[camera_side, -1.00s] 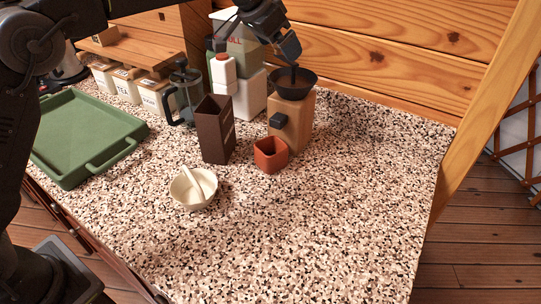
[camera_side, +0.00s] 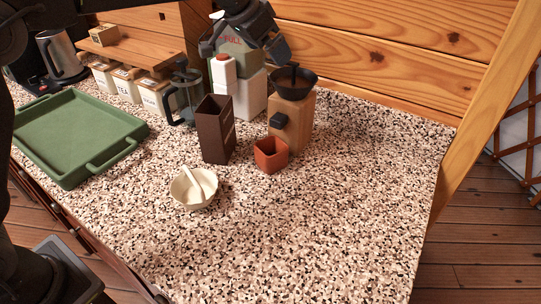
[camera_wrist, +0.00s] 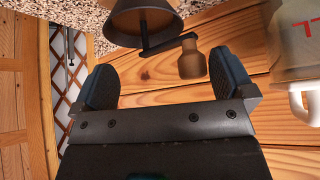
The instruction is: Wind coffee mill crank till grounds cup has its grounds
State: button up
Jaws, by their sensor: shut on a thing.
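The coffee mill (camera_side: 298,125) is a light wooden block with a dark hopper bowl on top, standing at the back of the counter. Its dark crank arm, seen in the wrist view, ends in a wooden knob (camera_wrist: 192,63). My gripper (camera_side: 279,50) is above and left of the hopper, shut on the crank knob. In the wrist view the knob lies between the fingers of my gripper (camera_wrist: 162,75), nearer the right one; contact with the left finger cannot be made out. The terracotta grounds cup (camera_side: 264,160) stands at the mill's front foot. Its contents cannot be made out.
A dark brown open box (camera_side: 215,140) stands left of the cup. A cream bowl (camera_side: 195,198) holds a pale tool. A French press (camera_side: 184,95), white bottle (camera_side: 223,75), jug and green tray (camera_side: 75,135) are to the left. The counter's right and front are clear.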

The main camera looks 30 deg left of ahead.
jog(key=shift+m+h, duration=0.4)
jog(key=shift+m, duration=0.2)
jog(key=d+r, duration=0.1)
jog(key=d, duration=0.1)
jog(key=s+d+r, duration=0.1)
jog(key=d+r, duration=0.2)
jog(key=d, duration=0.1)
jog(key=shift+s+d+r, duration=0.1)
jog(key=shift+s+r, duration=0.2)
jog(key=shift+s, duration=0.05)
jog(key=shift+c, duration=0.5)
jog(key=r, duration=0.2)
jog(key=shift+w+a+r, duration=0.1)
jog(key=shift+a+r, duration=0.2)
jog(key=v, duration=1.4)
jog(key=shift+w, duration=0.15)
